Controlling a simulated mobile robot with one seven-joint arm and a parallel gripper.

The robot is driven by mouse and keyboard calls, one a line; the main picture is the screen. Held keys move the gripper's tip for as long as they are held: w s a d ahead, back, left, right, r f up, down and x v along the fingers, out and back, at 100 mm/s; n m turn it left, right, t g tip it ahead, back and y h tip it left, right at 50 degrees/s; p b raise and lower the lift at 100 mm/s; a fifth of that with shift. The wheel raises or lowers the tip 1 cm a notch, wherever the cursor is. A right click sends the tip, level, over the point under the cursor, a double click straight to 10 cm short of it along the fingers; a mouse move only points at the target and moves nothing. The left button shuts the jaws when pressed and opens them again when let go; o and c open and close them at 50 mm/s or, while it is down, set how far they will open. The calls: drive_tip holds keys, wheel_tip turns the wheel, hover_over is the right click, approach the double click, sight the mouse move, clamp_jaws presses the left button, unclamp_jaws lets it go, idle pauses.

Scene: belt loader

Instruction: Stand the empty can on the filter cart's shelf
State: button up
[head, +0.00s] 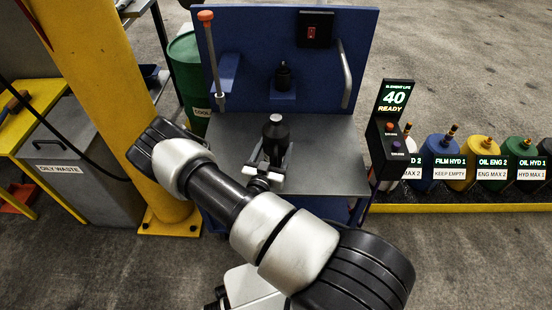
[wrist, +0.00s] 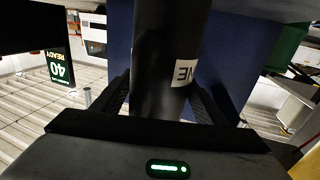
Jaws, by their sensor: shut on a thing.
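A dark can (head: 276,133) with a pale top and a small spout is between the fingers of my gripper (head: 269,166). The gripper is shut on it. In the wrist view the dark can (wrist: 165,75) fills the middle, with a white label partly showing "NE" upside down. The can looks upright over the grey shelf (head: 335,160) of the blue filter cart (head: 255,65). I cannot tell whether its base touches the shelf; my gripper and arm hide the lower part.
A black fitting (head: 284,77) sits on the cart's back panel. An orange-knobbed lever (head: 212,60) and grey handle (head: 346,75) flank it. A display (head: 394,98) reads "40 READY". Several labelled cans (head: 480,165) stand at right. A yellow post (head: 115,75) stands left; the shelf's right side is bare.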

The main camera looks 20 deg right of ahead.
drive_tip(key=shift+f+b, duration=0.55)
drive_tip(key=shift+f, duration=1.65)
drive_tip(key=shift+f, duration=0.2)
drive_tip(key=o, duration=1.1)
drive_tip(key=shift+r, duration=0.35)
drive_tip(key=p+v, duration=0.1)
drive_tip(key=v, duration=1.1)
drive_tip(key=shift+f, duration=0.15)
